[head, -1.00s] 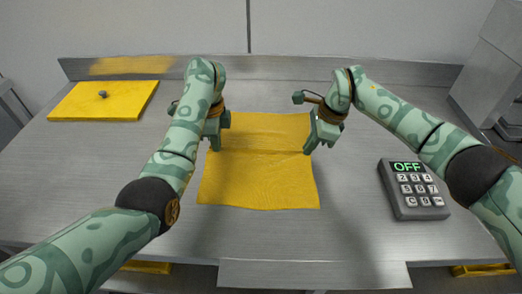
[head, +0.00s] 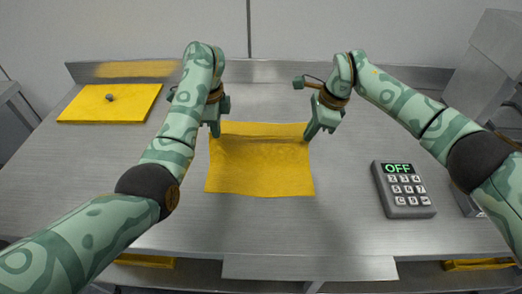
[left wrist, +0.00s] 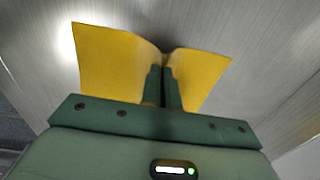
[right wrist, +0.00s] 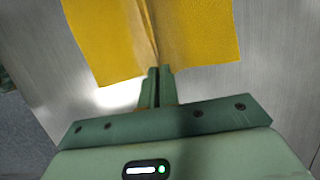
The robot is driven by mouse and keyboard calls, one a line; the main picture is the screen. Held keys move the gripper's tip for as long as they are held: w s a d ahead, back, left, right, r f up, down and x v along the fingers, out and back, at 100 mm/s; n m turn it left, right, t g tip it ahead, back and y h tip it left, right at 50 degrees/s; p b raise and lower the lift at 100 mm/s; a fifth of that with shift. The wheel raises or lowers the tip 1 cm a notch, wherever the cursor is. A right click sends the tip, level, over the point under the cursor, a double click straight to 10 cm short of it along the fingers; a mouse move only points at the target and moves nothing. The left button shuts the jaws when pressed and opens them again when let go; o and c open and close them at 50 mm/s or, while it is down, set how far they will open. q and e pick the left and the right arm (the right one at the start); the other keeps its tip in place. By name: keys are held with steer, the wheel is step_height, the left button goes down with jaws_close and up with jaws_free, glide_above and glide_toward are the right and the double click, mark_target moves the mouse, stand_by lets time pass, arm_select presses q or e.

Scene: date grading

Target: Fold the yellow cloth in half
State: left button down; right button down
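The yellow cloth (head: 262,172) lies on the metal table in the head view. Its near part is spread toward me, and its middle is drawn up into a crosswise ridge between my grippers. My left gripper (head: 215,135) is shut on the cloth's left side at this ridge. The left wrist view shows the cloth (left wrist: 115,65) spreading to both sides of the closed fingers (left wrist: 165,80). My right gripper (head: 308,137) is shut on the right side, and its wrist view shows the cloth (right wrist: 195,40) creased at the fingertips (right wrist: 158,78). How high the ridge stands is hard to tell.
A yellow board with a grey knob (head: 140,103) lies at the back left. A dark keypad (head: 403,192) reading "OFF" stands at the right. A grey machine (head: 490,70) is at the back right. The table (head: 270,230) is bare in front of the cloth.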

arm_select(q)
steer(key=shift+f, duration=0.15)
arm_select(e)
steer(key=shift+f, duration=0.15)
